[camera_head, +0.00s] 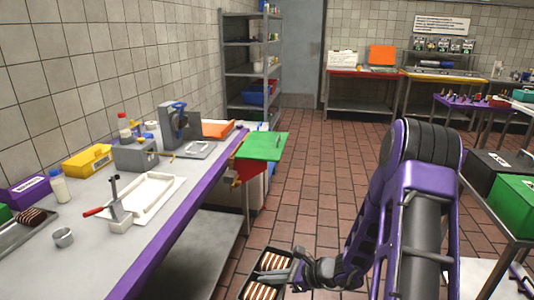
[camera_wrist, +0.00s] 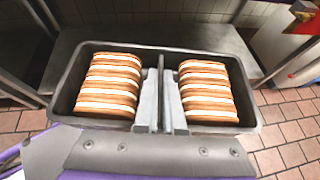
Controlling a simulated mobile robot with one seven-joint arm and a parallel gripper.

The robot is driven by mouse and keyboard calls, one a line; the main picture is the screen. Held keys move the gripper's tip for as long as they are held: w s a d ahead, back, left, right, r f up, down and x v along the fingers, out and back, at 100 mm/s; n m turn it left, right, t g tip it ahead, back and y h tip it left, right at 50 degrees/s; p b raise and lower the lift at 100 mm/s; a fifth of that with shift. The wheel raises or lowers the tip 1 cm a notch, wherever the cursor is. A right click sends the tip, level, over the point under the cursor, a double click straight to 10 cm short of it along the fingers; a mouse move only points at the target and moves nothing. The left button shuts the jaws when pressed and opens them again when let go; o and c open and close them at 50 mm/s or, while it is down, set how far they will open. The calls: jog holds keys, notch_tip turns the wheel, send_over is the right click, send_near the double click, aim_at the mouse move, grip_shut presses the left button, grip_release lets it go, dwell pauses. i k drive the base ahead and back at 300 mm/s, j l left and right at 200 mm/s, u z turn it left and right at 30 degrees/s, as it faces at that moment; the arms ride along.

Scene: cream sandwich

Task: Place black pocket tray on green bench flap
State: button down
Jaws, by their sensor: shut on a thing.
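The black pocket tray (camera_wrist: 83,49) is held in my gripper (camera_wrist: 159,98), and two rows of cream sandwiches (camera_wrist: 108,85) lie in it, one on each side of the fingers. In the head view the tray (camera_head: 244,285) is at the bottom centre, off the floor, with my gripper (camera_head: 277,277) shut on its middle. The green bench flap (camera_head: 262,146) sticks out from the far end of the purple-edged bench. It is farther away than the tray and looks bare on top. The tray's lower edge is out of the head view.
The bench (camera_head: 109,250) runs along the left, with a white tray (camera_head: 150,196), a yellow box (camera_head: 88,161) and a grey machine (camera_head: 180,127) on it. A shelf rack (camera_head: 251,52) stands beyond the flap. The tiled floor (camera_head: 310,183) right of the flap is clear.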

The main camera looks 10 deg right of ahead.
aim_at(261, 148)
jog(key=i+l, duration=0.7)
jog(key=l, duration=0.2)
jog(key=i+l, duration=0.7)
jog(key=l, duration=0.15)
jog(key=i+l+z, duration=0.1)
jog(key=i+l, duration=0.6)
jog(key=l, duration=0.2)
